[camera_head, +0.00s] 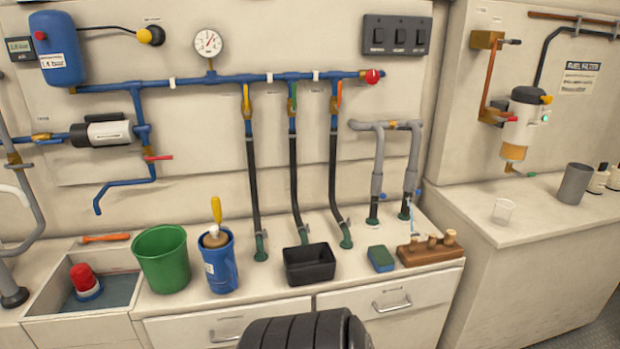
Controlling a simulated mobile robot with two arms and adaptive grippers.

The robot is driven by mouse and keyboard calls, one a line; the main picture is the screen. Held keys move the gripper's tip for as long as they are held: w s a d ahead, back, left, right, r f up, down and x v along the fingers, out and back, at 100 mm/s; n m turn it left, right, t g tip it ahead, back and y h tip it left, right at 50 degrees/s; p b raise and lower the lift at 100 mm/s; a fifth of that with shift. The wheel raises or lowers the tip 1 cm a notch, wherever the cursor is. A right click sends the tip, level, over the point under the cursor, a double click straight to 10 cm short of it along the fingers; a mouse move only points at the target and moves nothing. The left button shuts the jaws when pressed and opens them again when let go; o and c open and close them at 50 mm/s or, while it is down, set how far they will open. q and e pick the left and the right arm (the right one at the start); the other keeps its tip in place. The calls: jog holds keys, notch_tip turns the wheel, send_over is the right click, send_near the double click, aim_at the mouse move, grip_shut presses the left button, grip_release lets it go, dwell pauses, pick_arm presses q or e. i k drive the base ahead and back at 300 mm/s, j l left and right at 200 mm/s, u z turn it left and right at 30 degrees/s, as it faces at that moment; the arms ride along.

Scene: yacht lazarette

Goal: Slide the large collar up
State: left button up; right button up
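A grey looped pipe with a brass fitting (393,124) stands against the wall right of the black hoses. Its two legs run down to dark stubs on the counter. A grey sleeve or collar sits low on the left leg (376,184), and a slightly wider-looking one sits on the right leg (410,181). Each has a small blue tab beside it. A thin pale-blue streak, possibly water, shows by the right leg's lower end. I cannot tell for sure which sleeve is the large collar.
A sponge (380,258) and a wooden block with pegs (430,253) lie on the counter in front of the pipes. A black bin (309,264), blue jug (218,265) and green bucket (162,260) stand further left. A sink (50,297) is at far left.

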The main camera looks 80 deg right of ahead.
aim_at(409, 177)
jog(key=z, duration=3.4)
